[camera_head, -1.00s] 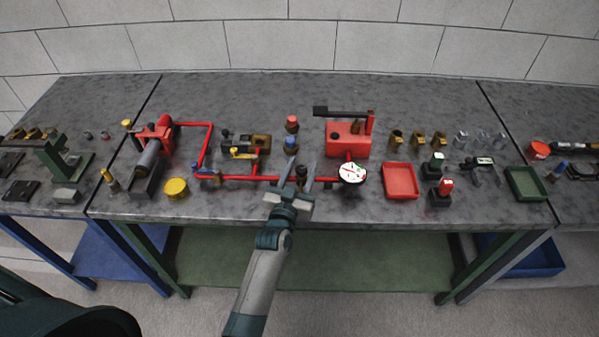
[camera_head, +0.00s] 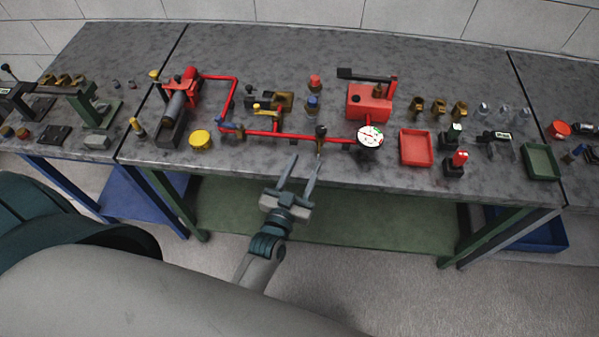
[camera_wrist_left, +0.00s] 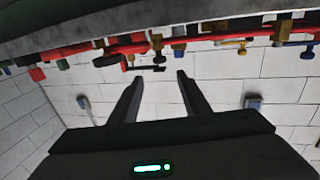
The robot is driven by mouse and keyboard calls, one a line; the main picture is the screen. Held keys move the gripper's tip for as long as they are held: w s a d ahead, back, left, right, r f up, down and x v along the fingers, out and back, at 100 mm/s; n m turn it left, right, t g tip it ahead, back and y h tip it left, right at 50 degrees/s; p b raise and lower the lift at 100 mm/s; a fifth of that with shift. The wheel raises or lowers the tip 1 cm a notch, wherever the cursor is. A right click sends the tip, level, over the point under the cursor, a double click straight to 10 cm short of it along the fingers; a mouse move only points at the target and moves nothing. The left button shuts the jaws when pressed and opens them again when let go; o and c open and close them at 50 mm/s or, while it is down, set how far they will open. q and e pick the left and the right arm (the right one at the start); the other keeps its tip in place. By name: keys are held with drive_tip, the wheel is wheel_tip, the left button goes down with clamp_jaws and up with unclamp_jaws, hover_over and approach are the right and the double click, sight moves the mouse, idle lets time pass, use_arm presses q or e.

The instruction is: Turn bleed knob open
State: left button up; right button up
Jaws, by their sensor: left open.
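My left gripper (camera_head: 306,159) is open and empty at the bench's front edge, apart from the fitting and nearer to me. In the left wrist view the open fingers (camera_wrist_left: 159,75) show with nothing between them. The pipework runs along the top there, upside down. My right gripper is not in view.
A red pump box with black lever (camera_head: 369,100) stands behind the gauge. A red tray (camera_head: 416,147) lies right of it. A blue-handled valve (camera_head: 230,129) and yellow cap (camera_head: 200,139) are to the left. The bench front strip (camera_head: 270,160) is mostly clear.

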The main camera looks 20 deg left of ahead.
use_arm(q)
drive_tip(key=shift+s+d, duration=0.1)
drive_tip(key=shift+s, duration=1.45)
drive_tip(key=s+d+f+m+g+h+b, duration=0.1)
drive_tip(key=s+f+g+b, duration=0.2)
drive_tip(key=f, duration=1)
drive_tip(key=s+d+f+g+b, duration=0.1)
drive_tip(key=s+f+g, duration=0.35)
drive_tip(key=f, duration=0.85)
drive_tip(key=s+d+f+m+g+h+b, duration=0.1)
drive_tip(key=s+f+b, duration=0.35)
drive_tip(key=f, duration=0.85)
drive_tip(key=s+a+f+g+b, duration=0.1)
drive_tip(key=s+a+f+g, duration=0.1)
drive_tip(key=s+f, duration=0.5)
drive_tip(key=s+a+f+g+y+b, duration=0.1)
drive_tip(key=s+a+f+g, duration=0.2)
drive_tip(key=s+f, duration=0.5)
drive_tip(key=s+a+f+g+b, duration=0.2)
drive_tip(key=s+a+f, duration=0.3)
drive_tip(key=s, duration=1)
wheel_tip(320, 180, down, 2)
drive_tip(key=shift+s+f+m+g, duration=0.15)
drive_tip(key=shift+f+m+g, duration=0.2)
drive_tip(key=shift+g, duration=0.4)
